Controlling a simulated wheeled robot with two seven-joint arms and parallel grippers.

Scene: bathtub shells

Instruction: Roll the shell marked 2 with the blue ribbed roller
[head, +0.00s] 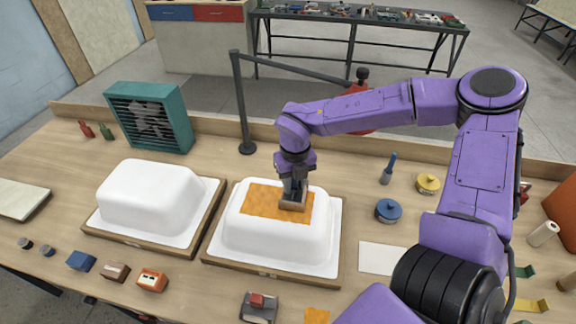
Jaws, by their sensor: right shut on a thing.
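Two white bathtub shells lie upside down on wooden boards: a left shell (148,190) and a right shell (280,237). Small labels are on the front edges of the boards, but their numbers are too small to read. An orange patch (262,202) lies on top of the right shell. My right gripper (293,190) points down over the patch's right part, shut on a small grey-brown tool (292,203) at the patch's surface. Whether this tool is the blue ribbed roller, I cannot tell; the gripper hides part of it. My left gripper is not in view.
A teal fan (150,117) stands behind the left shell. Blue (388,210) and yellow (428,183) tins and a blue-handled brush (388,170) are right of the right shell. Small blocks (116,272) line the front left. A dark post (241,105) stands behind the shells.

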